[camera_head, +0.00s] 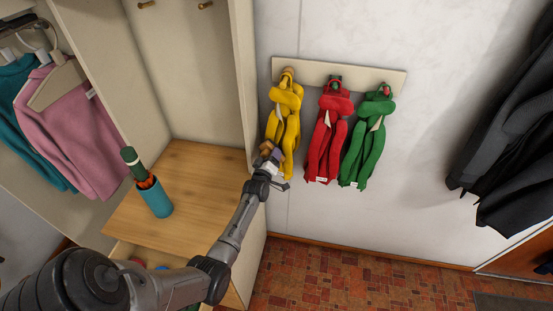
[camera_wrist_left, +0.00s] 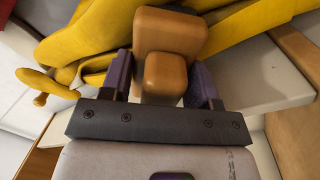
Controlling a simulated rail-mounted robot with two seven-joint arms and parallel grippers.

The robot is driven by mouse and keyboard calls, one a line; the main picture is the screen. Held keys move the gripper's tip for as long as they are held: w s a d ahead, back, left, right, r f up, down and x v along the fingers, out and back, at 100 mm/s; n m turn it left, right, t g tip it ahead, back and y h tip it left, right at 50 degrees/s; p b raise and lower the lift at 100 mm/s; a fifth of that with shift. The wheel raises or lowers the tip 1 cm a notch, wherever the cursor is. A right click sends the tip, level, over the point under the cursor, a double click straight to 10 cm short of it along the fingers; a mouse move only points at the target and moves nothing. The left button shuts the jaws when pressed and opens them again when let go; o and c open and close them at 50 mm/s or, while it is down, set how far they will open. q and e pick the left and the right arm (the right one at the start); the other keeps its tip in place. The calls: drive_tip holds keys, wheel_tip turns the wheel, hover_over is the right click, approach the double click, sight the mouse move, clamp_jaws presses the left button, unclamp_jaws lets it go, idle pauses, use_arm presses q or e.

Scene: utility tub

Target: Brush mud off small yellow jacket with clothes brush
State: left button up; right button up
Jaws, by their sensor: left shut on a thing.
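The small yellow jacket (camera_head: 287,110) hangs on the left peg of a wall rack, left of a red and a green one. My left gripper (camera_head: 272,160) is at the jacket's lower part. In the left wrist view the left gripper (camera_wrist_left: 160,85) is shut on the clothes brush (camera_wrist_left: 170,37), a brown wooden block between its two purple-grey fingers. The yellow jacket (camera_wrist_left: 90,38) is right behind the brush there. The brush's bristles are hidden, and I cannot tell whether they touch the cloth. No mud is clear to see. My right gripper is not in view.
The red jacket (camera_head: 326,130) and green jacket (camera_head: 368,135) hang close on the right. A blue holder (camera_head: 156,200) with umbrellas stands on the wooden bench (camera_head: 195,170). A cubby side panel (camera_head: 243,70) stands just left of the yellow jacket. Dark coats hang far right.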

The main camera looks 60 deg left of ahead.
use_arm(q)
drive_tip(key=shift+s+a+r, duration=0.2)
drive_tip(key=shift+s+a, duration=0.1)
drive_tip(key=shift+a, duration=0.3)
drive_tip(key=shift+d, duration=0.1)
drive_tip(key=shift+s+d+r+p, duration=0.1)
drive_tip(key=shift+s+d+p, duration=0.35)
drive_tip(key=shift+p, duration=0.3)
drive_tip(key=p+v, duration=0.2)
drive_tip(key=v, duration=0.2)
drive_tip(key=shift+s+p, duration=0.35)
drive_tip(key=shift+d, duration=0.1)
